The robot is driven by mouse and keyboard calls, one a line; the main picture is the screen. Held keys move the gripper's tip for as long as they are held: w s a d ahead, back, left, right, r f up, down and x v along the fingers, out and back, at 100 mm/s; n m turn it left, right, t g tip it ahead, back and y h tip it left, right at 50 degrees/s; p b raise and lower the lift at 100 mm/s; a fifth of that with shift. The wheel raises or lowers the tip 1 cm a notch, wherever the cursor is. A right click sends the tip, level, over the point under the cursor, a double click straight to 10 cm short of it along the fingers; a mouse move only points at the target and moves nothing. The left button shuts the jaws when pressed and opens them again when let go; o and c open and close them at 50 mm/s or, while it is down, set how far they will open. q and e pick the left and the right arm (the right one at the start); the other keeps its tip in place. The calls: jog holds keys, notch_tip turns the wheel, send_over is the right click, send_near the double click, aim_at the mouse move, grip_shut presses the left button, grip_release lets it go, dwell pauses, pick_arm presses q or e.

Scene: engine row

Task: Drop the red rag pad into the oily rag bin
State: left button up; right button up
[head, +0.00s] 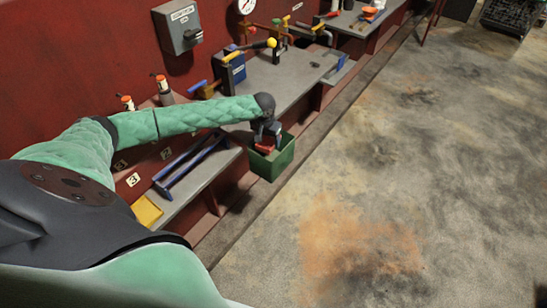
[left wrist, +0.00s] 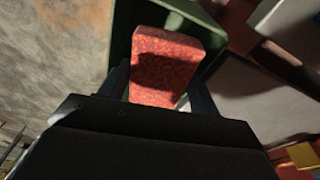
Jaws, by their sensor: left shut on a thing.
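My left gripper (head: 266,142) is over the green oily rag bin (head: 273,166), which hangs at the front edge of the bench. It is shut on the red rag pad (left wrist: 167,62), a speckled red block held between the fingers in the left wrist view. In the head view the pad (head: 265,149) is a small red patch at the bin's opening. The bin's green wall (left wrist: 121,45) lies around and beyond the pad in the left wrist view. I cannot tell how far the pad is below the rim. My right gripper is not in view.
The bench (head: 280,82) carries valves and a blue vice-like tool (head: 233,72). A nearer shelf (head: 203,180) holds a blue-handled tool (head: 190,164) and a yellow tray (head: 146,211). A grey switch box (head: 178,27) is on the red wall. The stained floor at right is clear.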

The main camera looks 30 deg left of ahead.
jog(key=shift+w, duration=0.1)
pick_arm(q)
jog(key=o, duration=0.9)
jog(key=shift+o, duration=0.7)
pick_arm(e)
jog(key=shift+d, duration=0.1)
pick_arm(q)
jog(key=shift+r, duration=0.25)
jog(key=r+b, duration=0.1)
jog(key=r, duration=0.3)
jog(key=s+r+b, duration=0.1)
jog(key=r, duration=0.1)
jog(key=shift+r+b, duration=0.15)
jog(key=shift+b, duration=0.2)
jog(key=shift+r, duration=0.45)
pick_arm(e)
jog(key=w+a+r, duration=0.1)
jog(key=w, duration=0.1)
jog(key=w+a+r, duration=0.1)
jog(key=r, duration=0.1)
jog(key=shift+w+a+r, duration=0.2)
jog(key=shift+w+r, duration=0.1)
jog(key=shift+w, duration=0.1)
